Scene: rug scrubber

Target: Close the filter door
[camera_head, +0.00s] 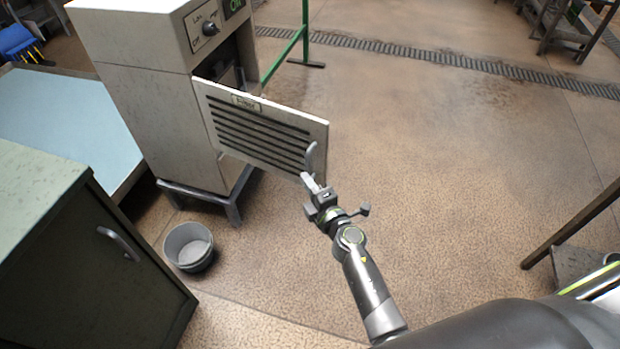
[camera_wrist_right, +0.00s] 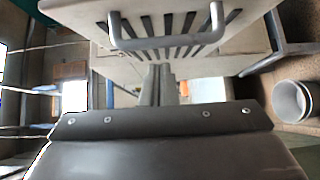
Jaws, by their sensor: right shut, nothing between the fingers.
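The filter door (camera_head: 262,130) is a pale panel with dark horizontal slots and a small label. It stands swung open from the front of the beige machine (camera_head: 150,110). Its grey bar handle (camera_head: 311,157) is at the free edge. My right gripper (camera_head: 308,180) is shut and empty, close to the handle's lower end in the head view. In the right wrist view the slotted door (camera_wrist_right: 185,15) and handle (camera_wrist_right: 165,42) are at the top, with the shut fingers (camera_wrist_right: 160,75) below them. I cannot tell whether they touch. My left gripper is not in view.
A grey bucket (camera_head: 188,247) stands on the floor near the machine's stand (camera_head: 205,195). A dark green cabinet (camera_head: 85,270) is at the lower left, with a light blue surface (camera_head: 60,115) behind it. The floor right of the door is clear up to the drain grate (camera_head: 440,57).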

